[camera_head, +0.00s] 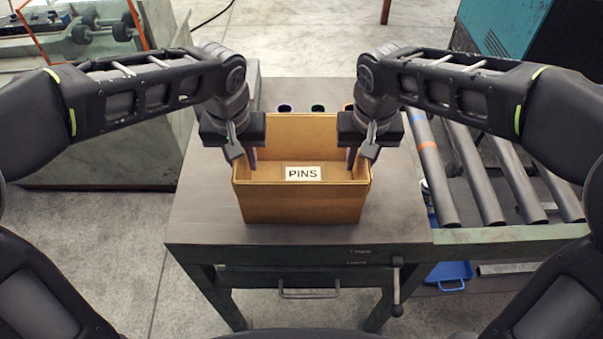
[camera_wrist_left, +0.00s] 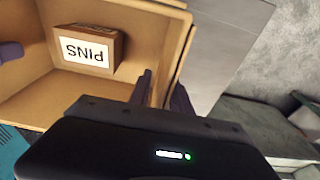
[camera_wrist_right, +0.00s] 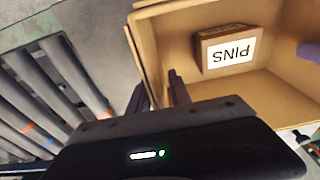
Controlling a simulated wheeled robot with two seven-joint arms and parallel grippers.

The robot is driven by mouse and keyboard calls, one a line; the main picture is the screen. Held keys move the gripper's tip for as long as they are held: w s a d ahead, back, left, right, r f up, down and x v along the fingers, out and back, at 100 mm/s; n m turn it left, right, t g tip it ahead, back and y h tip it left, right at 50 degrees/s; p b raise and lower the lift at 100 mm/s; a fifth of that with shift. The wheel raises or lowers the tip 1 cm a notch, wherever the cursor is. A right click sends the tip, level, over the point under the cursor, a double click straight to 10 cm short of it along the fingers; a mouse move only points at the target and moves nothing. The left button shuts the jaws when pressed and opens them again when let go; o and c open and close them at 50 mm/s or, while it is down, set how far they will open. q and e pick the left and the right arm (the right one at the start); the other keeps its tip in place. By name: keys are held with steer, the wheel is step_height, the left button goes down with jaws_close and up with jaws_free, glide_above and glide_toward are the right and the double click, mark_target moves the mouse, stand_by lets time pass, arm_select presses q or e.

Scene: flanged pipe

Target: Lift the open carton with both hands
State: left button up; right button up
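The open tan carton (camera_head: 302,204) stands upright on the workbench, with its higher back panel at the far side. Inside it is a small brown box with a white PINS label (camera_head: 303,174); the box also shows in the left wrist view (camera_wrist_left: 88,50) and the right wrist view (camera_wrist_right: 228,50). My left gripper (camera_head: 243,156) straddles the carton's left wall, one finger inside and one outside. My right gripper (camera_head: 359,158) straddles the right wall the same way. Both look open, with gaps between fingers and wall; contact is hard to judge.
The grey workbench (camera_head: 205,215) has free room left and right of the carton. A roller conveyor (camera_head: 480,180) adjoins on the right. A blue tray (camera_head: 449,272) lies below.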

arm_select(q)
jaws_close()
arm_select(e)
jaws_close()
arm_select(q)
steer(key=shift+r, duration=0.1)
arm_select(e)
steer(key=shift+r, duration=0.1)
stand_by(0.7)
